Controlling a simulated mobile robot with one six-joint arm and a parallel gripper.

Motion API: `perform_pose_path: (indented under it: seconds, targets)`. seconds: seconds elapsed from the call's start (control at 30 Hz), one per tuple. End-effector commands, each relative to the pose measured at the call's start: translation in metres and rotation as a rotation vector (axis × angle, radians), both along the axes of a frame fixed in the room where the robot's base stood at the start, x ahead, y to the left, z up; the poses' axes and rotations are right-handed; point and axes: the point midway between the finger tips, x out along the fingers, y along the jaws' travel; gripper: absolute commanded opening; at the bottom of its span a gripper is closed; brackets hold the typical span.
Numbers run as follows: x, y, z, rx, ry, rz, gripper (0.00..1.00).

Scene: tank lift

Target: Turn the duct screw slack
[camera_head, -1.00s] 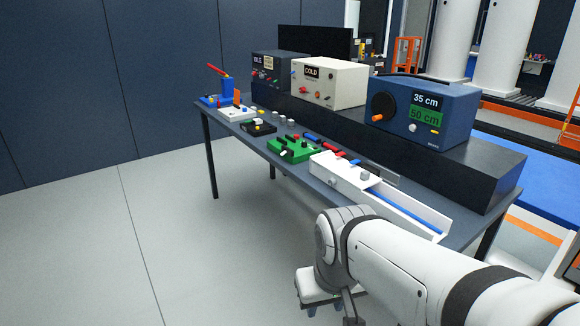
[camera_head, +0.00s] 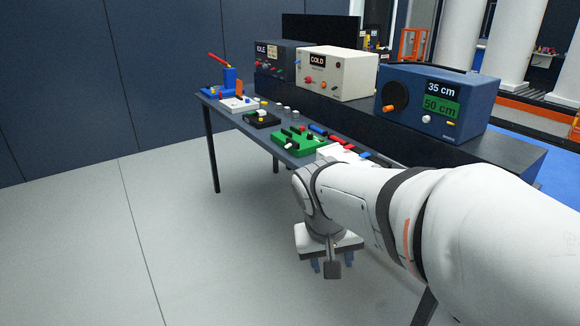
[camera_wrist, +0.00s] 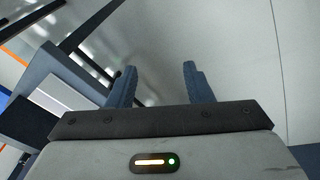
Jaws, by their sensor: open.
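A white duct-like fixture (camera_head: 328,150) shows only in part at the table's front edge in the head view, behind my arm. Most of it is hidden, and I cannot make out a duct screw. My gripper (camera_head: 332,266) points down in front of the table, below the tabletop, with its fingers apart and nothing between them. The wrist view shows the two blue-grey fingers of my gripper (camera_wrist: 159,70) spread over bare floor, with a table-like structure to the left.
The dark table (camera_head: 240,128) carries a green fixture (camera_head: 300,142), a black block (camera_head: 262,119) and a blue stand with a red lever (camera_head: 229,78). Behind are a cream box (camera_head: 340,75) marked COLD and a blue box (camera_head: 440,100) reading 35 cm and 50 cm. Floor at left is clear.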

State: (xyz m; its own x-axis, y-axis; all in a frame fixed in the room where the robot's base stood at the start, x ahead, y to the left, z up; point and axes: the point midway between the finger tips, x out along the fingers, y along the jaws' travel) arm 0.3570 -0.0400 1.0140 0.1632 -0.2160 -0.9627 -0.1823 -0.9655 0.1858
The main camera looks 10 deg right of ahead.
Motion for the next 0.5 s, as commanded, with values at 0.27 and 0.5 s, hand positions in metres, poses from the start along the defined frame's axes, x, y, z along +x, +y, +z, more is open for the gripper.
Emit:
perform_pose_path:
  seconds: [0.27, 0.5]
  targets:
    - [0.140, -0.074, -0.046, -0.405, -0.158, -0.379, 0.46]
    - [0.269, -0.111, -0.075, -0.692, -0.569, -0.627, 0.46]
